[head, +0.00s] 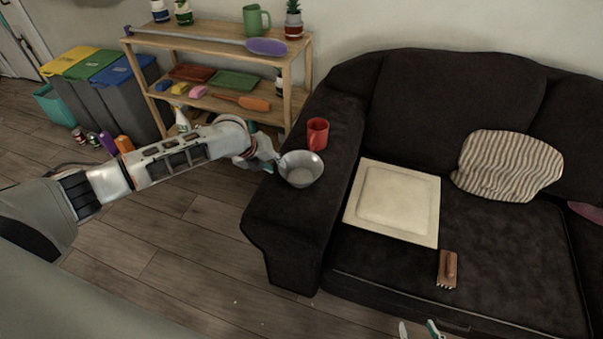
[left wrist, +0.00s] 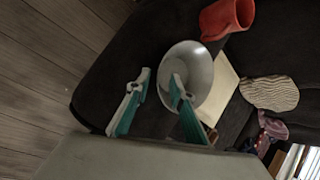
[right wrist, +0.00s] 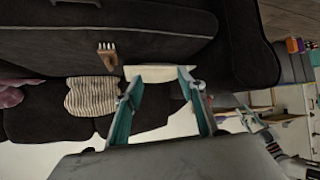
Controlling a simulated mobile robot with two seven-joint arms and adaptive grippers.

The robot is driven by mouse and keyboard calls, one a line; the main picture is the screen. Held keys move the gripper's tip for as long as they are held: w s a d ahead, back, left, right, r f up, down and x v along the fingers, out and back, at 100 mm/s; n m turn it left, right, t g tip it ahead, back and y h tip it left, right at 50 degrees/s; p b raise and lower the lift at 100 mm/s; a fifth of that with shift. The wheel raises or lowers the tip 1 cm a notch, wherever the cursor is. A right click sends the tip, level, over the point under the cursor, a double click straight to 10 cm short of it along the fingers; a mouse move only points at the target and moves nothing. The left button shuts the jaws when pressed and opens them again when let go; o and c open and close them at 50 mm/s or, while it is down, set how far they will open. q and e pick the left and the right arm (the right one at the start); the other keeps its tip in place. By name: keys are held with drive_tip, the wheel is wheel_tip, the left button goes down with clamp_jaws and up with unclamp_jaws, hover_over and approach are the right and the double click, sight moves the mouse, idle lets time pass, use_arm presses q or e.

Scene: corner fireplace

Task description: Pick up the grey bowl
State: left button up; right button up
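The grey bowl (head: 301,170) sits upright on the left armrest of the dark sofa. It looks empty inside. My left gripper (head: 271,163) is at the bowl's left rim in the head view. In the left wrist view the bowl (left wrist: 186,73) lies beyond the fingers (left wrist: 158,88), which are apart; one finger overlaps the bowl's near edge in the picture. I cannot tell whether it touches the rim. My right gripper (right wrist: 158,92) is open and empty, facing the sofa from a distance; only its fingertips (head: 419,330) show at the bottom of the head view.
A red mug (head: 317,134) stands just behind the bowl on the armrest (head: 268,212). A cream square panel (head: 392,201), a brown-handled fork-like tool (head: 447,269) and a striped cushion (head: 508,165) lie on the sofa. A wooden shelf (head: 215,45) and bins (head: 100,80) stand behind my left arm.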

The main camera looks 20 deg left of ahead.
use_arm(q)
drive_tip(key=b+x, duration=0.1)
drive_tip(key=x, duration=0.3)
drive_tip(key=shift+w+f, duration=0.25)
drive_tip(key=shift+r, duration=0.1)
clamp_jaws()
drive_tip(key=shift+r, duration=0.15)
